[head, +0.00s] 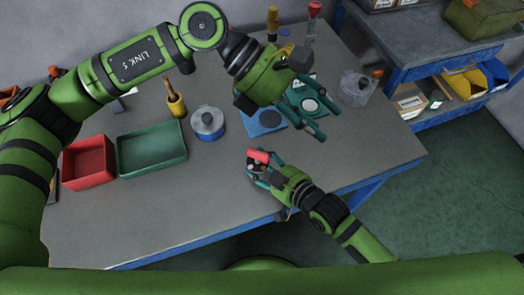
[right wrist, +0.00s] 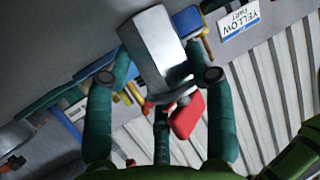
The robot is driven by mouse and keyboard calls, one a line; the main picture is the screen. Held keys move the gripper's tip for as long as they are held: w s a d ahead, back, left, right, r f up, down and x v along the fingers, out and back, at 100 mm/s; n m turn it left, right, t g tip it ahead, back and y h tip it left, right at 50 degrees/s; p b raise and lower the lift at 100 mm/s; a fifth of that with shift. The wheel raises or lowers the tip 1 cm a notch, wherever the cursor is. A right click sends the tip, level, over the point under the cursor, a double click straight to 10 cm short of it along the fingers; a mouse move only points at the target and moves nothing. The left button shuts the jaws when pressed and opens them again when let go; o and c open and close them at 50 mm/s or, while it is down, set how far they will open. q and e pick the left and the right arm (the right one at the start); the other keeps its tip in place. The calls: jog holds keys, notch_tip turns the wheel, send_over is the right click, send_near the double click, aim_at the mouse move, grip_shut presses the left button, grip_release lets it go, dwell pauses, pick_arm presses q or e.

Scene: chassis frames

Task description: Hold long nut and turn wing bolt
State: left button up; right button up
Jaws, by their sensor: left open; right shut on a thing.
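My right gripper (head: 258,163) is shut on the long nut, a silver block-like piece (right wrist: 158,48) that shows between its teal fingers (right wrist: 160,85) in the right wrist view. The red wing bolt (right wrist: 187,115) shows at the lower end of the nut in that view; how far it is threaded in, I cannot tell. In the head view the red wing bolt (head: 258,156) is at the right gripper's fingers, above the front of the table. My left gripper (head: 325,122) is open and empty, to the upper right of the right gripper, with its teal fingers pointing down-right.
A blue mat (head: 264,121) lies beneath the left gripper. A clear jar (head: 357,88) stands behind right. The table's right front (head: 375,150) is clear.

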pick_arm(q)
jog(key=w+d+r+n+h, duration=0.2)
jog(key=d+r+n+h, duration=0.7)
jog(key=r, duration=0.5)
jog(key=w+d+f+n+t+y, duration=0.2)
jog(key=w+d+n+t+y, duration=0.3)
jog(key=w+n+t, duration=0.9)
jog(key=n+g+y, duration=0.8)
jog(key=n+y, duration=0.3)
jog(key=y, duration=0.8)
send_near(260, 154)
jog(key=x, duration=0.8)
jog(key=shift+a+f, duration=0.2)
jog(key=shift+f, duration=0.15)
